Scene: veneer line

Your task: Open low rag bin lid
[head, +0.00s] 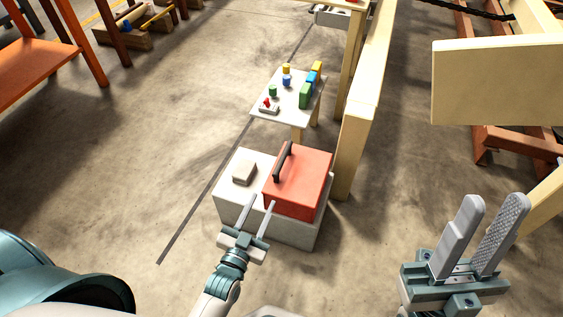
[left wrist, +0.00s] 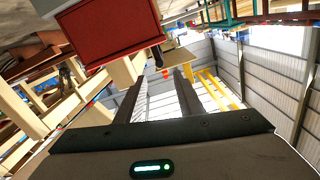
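The low rag bin is a red box (head: 291,202) sitting on a pale grey block (head: 228,203). Its red lid (head: 308,168) lies shut, with a black bar handle (head: 283,162) along its left side. My left gripper (head: 263,199) is open and empty at the near left edge of the bin, short of the handle. In the left wrist view the red bin (left wrist: 110,30) is at the upper left, and the open fingers (left wrist: 158,88) have nothing between them. My right gripper (head: 493,200) is open and empty at the lower right, far from the bin.
Behind stands a small table (head: 262,98) with several coloured pieces. A pale wooden beam (head: 364,105) runs just right of the bin.

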